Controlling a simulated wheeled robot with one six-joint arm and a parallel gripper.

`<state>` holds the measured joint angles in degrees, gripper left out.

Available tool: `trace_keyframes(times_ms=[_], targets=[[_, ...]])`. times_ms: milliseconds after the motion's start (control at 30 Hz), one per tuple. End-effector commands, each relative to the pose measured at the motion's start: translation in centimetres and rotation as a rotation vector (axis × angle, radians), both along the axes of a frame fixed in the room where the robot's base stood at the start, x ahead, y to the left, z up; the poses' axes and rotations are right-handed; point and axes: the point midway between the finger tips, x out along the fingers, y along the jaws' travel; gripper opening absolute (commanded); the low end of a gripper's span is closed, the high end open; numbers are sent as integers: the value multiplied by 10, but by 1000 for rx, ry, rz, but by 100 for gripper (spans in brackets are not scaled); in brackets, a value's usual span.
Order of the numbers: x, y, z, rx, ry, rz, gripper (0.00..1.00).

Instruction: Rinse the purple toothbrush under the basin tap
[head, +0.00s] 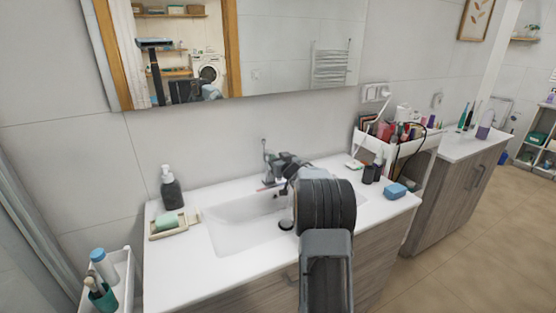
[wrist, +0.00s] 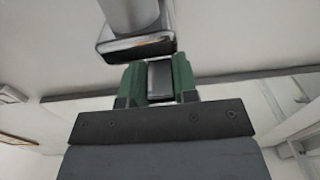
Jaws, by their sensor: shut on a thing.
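My gripper (head: 286,178) is over the basin, close to the tap (head: 268,157). A thin pink-purple piece, which looks like part of the purple toothbrush (head: 267,188), sticks out to the left of the gripper, below the tap. The gripper appears shut on it; my arm hides most of the rest. In the wrist view, the green finger pads (wrist: 159,82) are close together, with a grey surface between them. The toothbrush cannot be made out there. The chrome tap (wrist: 137,40) is very close above the fingers. Running water cannot be made out. The white basin (head: 228,236) lies below.
A dark soap dispenser (head: 171,190) and a green soap (head: 166,222) on a tray stand left of the basin. A blue sponge (head: 396,191) and dark bottles (head: 372,172) stand right. A mirror (head: 280,50) hangs above.

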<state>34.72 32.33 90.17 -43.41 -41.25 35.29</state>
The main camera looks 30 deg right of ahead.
Motion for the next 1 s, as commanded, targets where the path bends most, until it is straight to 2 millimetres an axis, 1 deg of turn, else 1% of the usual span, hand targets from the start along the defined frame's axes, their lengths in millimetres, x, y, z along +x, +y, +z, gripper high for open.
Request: trace_keyframes(times_ms=[167,300,400,633,1000], targets=[[0,-1,8,4,21,-2,0],[1,-2,18,13,78,-2,0],[2,-2,20,18,117,-2,0],[3,-2,19,26,167,-3,0],[3,-3,16,26,172,-2,0]])
